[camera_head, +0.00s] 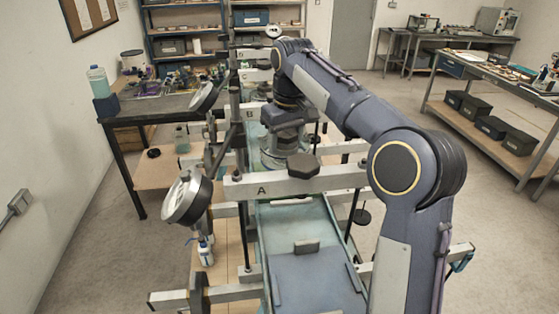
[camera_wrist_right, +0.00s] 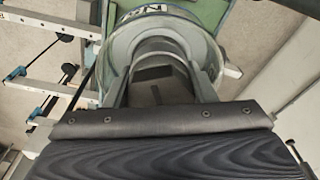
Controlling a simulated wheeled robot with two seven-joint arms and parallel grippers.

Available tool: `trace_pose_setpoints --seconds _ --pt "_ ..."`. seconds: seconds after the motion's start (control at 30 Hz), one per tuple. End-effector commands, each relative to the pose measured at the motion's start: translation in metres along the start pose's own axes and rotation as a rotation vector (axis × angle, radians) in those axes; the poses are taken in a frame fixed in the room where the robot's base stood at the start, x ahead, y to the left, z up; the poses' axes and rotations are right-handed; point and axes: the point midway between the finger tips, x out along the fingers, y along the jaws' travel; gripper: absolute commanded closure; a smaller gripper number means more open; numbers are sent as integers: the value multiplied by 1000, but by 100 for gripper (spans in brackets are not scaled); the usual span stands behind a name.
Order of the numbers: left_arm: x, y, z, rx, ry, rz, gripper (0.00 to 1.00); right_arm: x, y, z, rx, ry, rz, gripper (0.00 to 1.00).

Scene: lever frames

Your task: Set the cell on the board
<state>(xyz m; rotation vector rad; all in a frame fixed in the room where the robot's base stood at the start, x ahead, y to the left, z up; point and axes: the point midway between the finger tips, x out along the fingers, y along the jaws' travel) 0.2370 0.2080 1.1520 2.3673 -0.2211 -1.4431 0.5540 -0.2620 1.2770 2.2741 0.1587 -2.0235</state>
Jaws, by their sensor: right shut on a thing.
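The cell (camera_wrist_right: 188,24) is a round, clear-walled cup with a pale rim, seen from above in the right wrist view. My right gripper (camera_wrist_right: 160,78) is shut on it, with both fingers reaching into its ring. In the head view my right gripper (camera_head: 285,142) is beyond beam A, and part of the cell (camera_head: 268,158) shows below it. A green surface with white lettering (camera_wrist_right: 207,10) lies under the cell in the wrist view; it may be the board. I cannot tell whether the cell touches it. My left gripper is not in view.
White lever beam A (camera_head: 325,183) crosses close in front of my right gripper. A dial gauge (camera_head: 187,197) stands at its left. A long teal-edged tray (camera_head: 290,215) runs under the beam. A dark workbench (camera_head: 160,103) stands at left, and another table (camera_head: 478,78) at right.

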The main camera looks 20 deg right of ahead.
Motion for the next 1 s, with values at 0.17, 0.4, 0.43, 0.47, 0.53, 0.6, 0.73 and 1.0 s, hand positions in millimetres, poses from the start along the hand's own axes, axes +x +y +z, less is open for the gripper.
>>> trace_pose_setpoints --seconds 0.17,0.4,0.43,0.47,0.53,0.6,0.73,1.0 --pt "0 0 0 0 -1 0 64 10 1 2 2 4 1 100" --pt "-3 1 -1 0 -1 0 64 40 1 5 1 3 1 100" --pt "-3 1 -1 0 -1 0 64 43 1 5 1 4 1 100" --pt "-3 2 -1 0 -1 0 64 45 1 6 1 4 1 100" --pt "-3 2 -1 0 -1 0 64 48 1 6 1 5 1 100" --pt "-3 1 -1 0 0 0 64 48 1 6 1 6 1 100" --pt "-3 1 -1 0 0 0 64 48 1 6 1 6 1 100" --pt "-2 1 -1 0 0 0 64 52 1 6 1 1 1 35"
